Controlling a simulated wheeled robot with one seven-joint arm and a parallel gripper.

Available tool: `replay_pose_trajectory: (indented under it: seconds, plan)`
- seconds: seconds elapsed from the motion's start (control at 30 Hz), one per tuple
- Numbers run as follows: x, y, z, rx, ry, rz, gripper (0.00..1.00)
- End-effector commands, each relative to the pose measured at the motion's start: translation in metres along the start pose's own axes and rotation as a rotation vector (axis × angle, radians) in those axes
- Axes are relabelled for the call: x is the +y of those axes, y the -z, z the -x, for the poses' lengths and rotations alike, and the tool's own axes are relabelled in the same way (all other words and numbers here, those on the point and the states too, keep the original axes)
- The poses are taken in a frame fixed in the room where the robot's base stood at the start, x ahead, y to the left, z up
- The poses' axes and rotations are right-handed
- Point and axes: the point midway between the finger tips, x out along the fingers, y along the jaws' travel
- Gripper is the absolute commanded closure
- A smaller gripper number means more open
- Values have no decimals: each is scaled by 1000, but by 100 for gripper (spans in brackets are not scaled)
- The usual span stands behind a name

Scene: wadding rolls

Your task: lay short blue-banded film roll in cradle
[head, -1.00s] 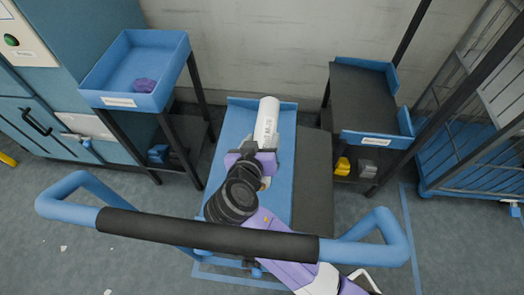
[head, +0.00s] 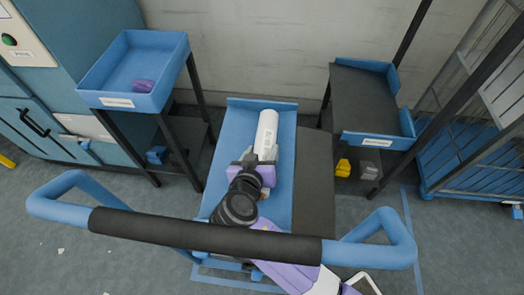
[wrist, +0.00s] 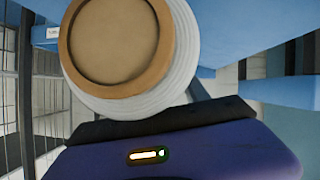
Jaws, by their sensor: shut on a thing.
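A white roll (head: 266,130) with printing on its side lies lengthwise over the blue bed (head: 226,150) in the middle of the head view. My purple gripper (head: 254,170) is shut on its near end. In the wrist view the roll's tan round end (wrist: 113,45) and white wound layers sit close against the purple gripper body (wrist: 170,155). No blue band shows on the visible part. I cannot tell whether the roll touches the bed. I cannot tell which surface is the cradle.
A blue tray (head: 103,85) with a purple object (head: 143,86) stands at left. A dark-topped stand (head: 362,100) with blue edges is at right, with yellow (head: 343,167) and grey pieces below. A dark panel (head: 314,180) flanks the bed. A handlebar (head: 205,236) crosses the front.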

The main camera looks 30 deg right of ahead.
Motion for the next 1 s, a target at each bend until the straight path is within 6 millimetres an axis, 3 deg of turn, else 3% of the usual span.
replay_pose_trajectory:
  seconds: [0.27, 0.3, 0.4, 0.83, 0.93, 1.0]
  plan:
    - [-1, -4, -2, 3, 0, -1, 100]
    - [-1, -5, -2, 0, 0, 0, 44]
    - [-1, -5, -2, 0, 0, 0, 25]
    - [1, 0, 0, 0, -1, 0, 24]
    - [3, 10, 5, 0, -1, 0, 24]
    - [0, 7, 18, 1, 4, 1, 24]
